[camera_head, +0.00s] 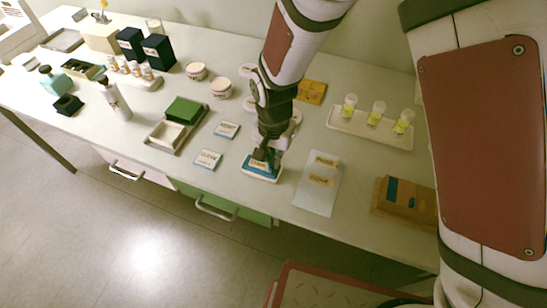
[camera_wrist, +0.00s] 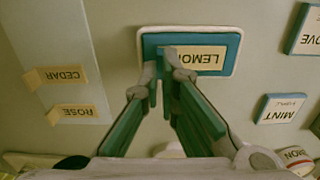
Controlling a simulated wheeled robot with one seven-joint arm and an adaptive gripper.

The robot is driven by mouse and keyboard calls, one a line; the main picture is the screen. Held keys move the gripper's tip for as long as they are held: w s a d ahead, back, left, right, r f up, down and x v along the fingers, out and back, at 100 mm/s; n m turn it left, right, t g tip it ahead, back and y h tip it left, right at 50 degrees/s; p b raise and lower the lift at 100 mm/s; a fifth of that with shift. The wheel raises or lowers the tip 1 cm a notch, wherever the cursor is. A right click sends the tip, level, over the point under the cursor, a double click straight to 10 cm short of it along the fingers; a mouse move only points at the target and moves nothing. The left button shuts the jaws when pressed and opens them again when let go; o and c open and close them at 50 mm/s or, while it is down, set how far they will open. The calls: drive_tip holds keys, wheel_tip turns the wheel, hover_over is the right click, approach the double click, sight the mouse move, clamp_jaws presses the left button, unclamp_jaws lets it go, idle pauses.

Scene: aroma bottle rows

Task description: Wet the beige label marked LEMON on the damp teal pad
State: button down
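The beige LEMON label (camera_wrist: 205,58) lies flat over the teal pad (camera_wrist: 151,42), its lettering upside down in the wrist view. The pad sits in a white-rimmed holder and also shows in the head view (camera_head: 262,171). My gripper (camera_wrist: 165,62) points down at the pad, its fingertips close together at the left end of the label in the wrist view. It appears shut on that end. In the head view my gripper (camera_head: 266,158) is over the pad and partly covers the label (camera_head: 257,162). Whether the label's underside presses on the pad cannot be told.
A pale sheet (camera_head: 315,200) with beige CEDAR (camera_wrist: 62,77) and ROSE (camera_wrist: 75,114) labels lies beside the pad. Two blue-edged cards (camera_head: 227,130) (camera_head: 208,159) lie on the other side. A white tray (camera_head: 345,127) holds three bottles. A wooden block (camera_head: 408,202) stands right.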

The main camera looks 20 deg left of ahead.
idle(0.5)
drive_tip(key=shift+r+p, duration=1.85)
drive_tip(key=shift+r, duration=1.65)
